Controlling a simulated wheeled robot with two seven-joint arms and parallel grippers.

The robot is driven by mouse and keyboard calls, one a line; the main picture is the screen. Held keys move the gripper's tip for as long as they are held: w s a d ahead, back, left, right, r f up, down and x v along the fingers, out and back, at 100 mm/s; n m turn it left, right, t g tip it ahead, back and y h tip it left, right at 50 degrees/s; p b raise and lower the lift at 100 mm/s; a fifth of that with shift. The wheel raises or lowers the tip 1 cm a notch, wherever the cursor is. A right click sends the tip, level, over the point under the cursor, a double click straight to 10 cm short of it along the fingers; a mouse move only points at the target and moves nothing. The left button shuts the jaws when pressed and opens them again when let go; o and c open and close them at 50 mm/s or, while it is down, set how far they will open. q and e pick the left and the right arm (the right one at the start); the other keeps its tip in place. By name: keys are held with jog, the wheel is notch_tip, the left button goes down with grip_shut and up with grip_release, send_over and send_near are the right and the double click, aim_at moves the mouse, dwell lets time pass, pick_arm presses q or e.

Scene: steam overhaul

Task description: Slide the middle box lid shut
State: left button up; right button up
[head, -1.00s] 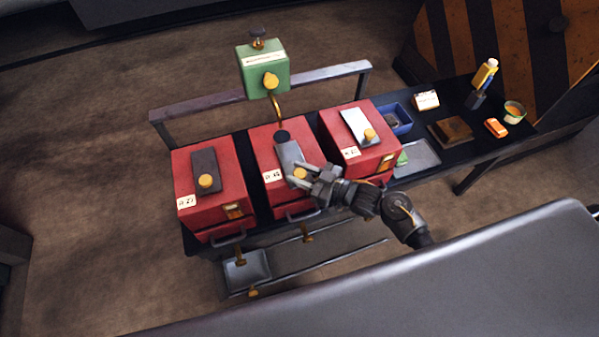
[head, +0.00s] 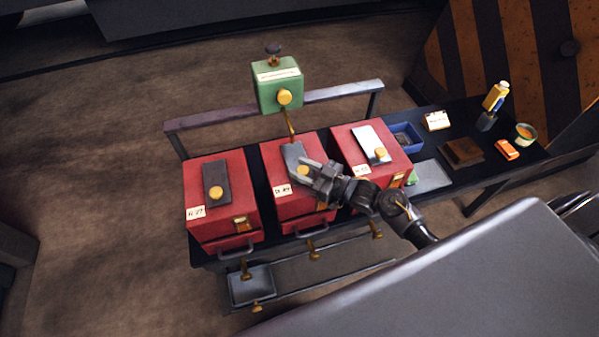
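The middle red box (head: 283,206) stands between two other red boxes on a dark bench. Its grey sliding lid (head: 291,151) lies on top, reaching toward the back edge, with no dark round opening showing. A yellow knob (head: 303,170) stands on the lid. My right gripper (head: 308,174) is at this knob, its fingers close against it from the right. Whether the fingers grip the knob or only touch it is not clear. My gripper hides part of the lid and the box top. My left gripper is out of view.
The left red box (head: 222,198) and right red box (head: 352,139) have lids with yellow knobs. A green box (head: 278,88) with a copper pipe stands above the middle box. A blue tray (head: 404,137) and small items lie right.

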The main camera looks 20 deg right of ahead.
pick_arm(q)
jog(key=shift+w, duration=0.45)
pick_arm(e)
jog(key=shift+o, duration=1.2)
jog(key=shift+w, duration=0.15)
jog(key=shift+f, duration=0.1)
jog(key=b+v, duration=0.2)
jog(key=v, duration=0.8)
jog(key=shift+b, duration=0.4)
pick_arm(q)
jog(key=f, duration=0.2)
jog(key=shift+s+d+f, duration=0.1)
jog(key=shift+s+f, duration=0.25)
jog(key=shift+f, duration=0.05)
pick_arm(e)
jog(key=shift+s+d, duration=0.25)
jog(key=shift+s, duration=0.05)
